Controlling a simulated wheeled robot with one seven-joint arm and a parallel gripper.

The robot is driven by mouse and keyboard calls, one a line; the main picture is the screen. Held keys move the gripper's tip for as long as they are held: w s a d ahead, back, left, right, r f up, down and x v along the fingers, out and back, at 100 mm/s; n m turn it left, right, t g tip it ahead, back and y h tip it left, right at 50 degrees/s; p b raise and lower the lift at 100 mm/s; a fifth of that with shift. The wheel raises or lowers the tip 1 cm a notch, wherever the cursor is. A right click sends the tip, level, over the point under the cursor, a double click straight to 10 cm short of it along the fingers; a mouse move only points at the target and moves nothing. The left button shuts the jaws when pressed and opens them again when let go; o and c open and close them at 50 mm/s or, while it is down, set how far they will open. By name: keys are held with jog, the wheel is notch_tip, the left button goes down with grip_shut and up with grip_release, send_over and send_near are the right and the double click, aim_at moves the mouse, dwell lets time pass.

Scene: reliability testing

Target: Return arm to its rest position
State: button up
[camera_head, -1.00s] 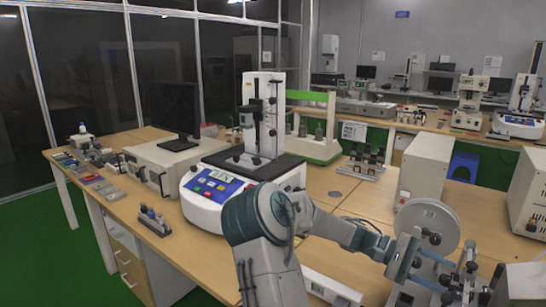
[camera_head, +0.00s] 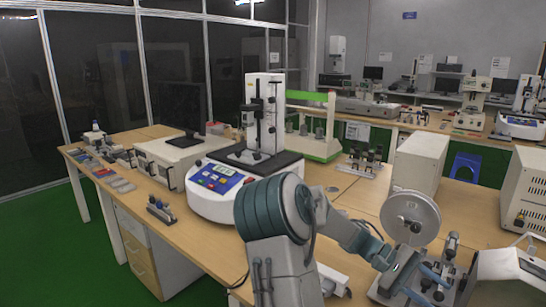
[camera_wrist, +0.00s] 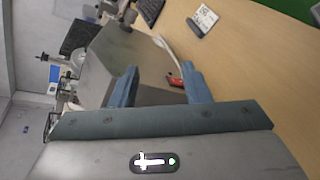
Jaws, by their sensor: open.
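My arm (camera_head: 275,215) reaches from the bottom middle toward the lower right, bent over the bench edge. My gripper (camera_head: 424,286) is at its end in the head view, low at the right in front of a device with a grey disc. In the wrist view its two blue fingers (camera_wrist: 161,90) stand apart with nothing held between them. A grey box-like body (camera_wrist: 130,58) shows beyond the fingers; I cannot tell whether it is near enough to touch.
The wooden bench (camera_head: 345,185) carries a white tester (camera_head: 213,205), a monitor (camera_head: 178,110), the grey disc device (camera_head: 410,212) and a pale box (camera_head: 418,165). Green floor (camera_head: 60,235) is clear at the left.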

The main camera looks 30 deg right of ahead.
jog(key=w+a+n+t+y+p, duration=0.1)
jog(key=w+a+t, duration=0.2)
jog(key=a, duration=0.3)
jog(key=w+a+f+n+t+y+p, duration=0.1)
jog(key=w+a+t, duration=0.15)
jog(key=a, duration=0.25)
jog(key=w+a+n+t+y+p, duration=0.1)
jog(key=w+a+t, duration=0.2)
jog(key=a, duration=0.3)
jog(key=a+r+n+t+y+p, duration=0.1)
jog(key=a+r+t, duration=0.2)
jog(key=a, duration=0.8)
jog(key=s+a+r+n+t+y+p, duration=0.1)
jog(key=a+r+t, duration=0.3)
jog(key=a, duration=0.7)
jog(key=shift+a+r+n+y+p, duration=0.15)
jog(key=shift+r+n+y+p, duration=0.3)
jog(key=shift+r, duration=0.2)
jog(key=shift+t, duration=0.25)
jog(key=shift+c, duration=0.3)
jog(key=shift+c, duration=0.4)
jog(key=shift+d, duration=0.2)
